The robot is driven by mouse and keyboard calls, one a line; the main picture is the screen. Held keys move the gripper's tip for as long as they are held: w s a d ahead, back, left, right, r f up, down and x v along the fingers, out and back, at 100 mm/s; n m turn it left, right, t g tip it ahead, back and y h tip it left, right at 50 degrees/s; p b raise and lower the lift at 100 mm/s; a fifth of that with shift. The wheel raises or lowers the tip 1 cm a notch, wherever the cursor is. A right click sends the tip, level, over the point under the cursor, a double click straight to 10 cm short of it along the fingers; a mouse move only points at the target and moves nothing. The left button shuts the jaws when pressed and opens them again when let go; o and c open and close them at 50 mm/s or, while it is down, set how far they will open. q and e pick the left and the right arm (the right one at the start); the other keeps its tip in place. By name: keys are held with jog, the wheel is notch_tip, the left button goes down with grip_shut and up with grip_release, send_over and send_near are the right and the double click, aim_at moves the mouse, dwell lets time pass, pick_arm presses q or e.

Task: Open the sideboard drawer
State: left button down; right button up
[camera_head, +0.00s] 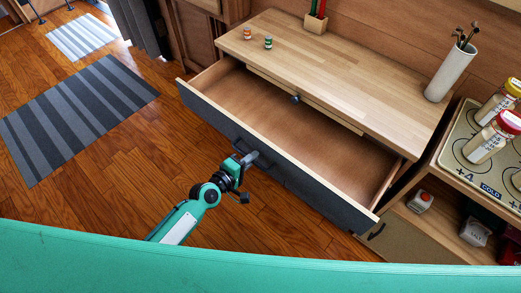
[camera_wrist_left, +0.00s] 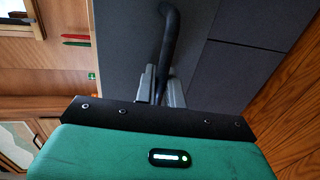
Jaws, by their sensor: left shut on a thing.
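The sideboard (camera_head: 340,65) has a light wood top and stands against the wall. Its wide drawer is pulled far out; the bare wooden inside (camera_head: 310,130) shows and looks empty. The dark grey drawer front (camera_head: 318,195) faces my base. My left gripper (camera_head: 248,158) is shut on the dark drawer handle at the front's left part. In the left wrist view the fingers (camera_wrist_left: 160,88) close around the curved black handle (camera_wrist_left: 171,35), with the grey drawer front (camera_wrist_left: 235,60) behind it. My right gripper is not in view.
Two small shakers (camera_head: 257,39), a pencil holder (camera_head: 315,23) and a white vase (camera_head: 452,70) stand on the top. A shelf with jars (camera_head: 493,137) is at the right. Striped rugs (camera_head: 75,112) lie on the open wooden floor at the left.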

pick_arm(q)
jog(key=shift+f+v, duration=0.25)
jog(key=shift+v, duration=0.95)
jog(key=c, duration=1.6)
grip_release()
jog(key=shift+c, duration=0.2)
jog(key=shift+s, duration=0.1)
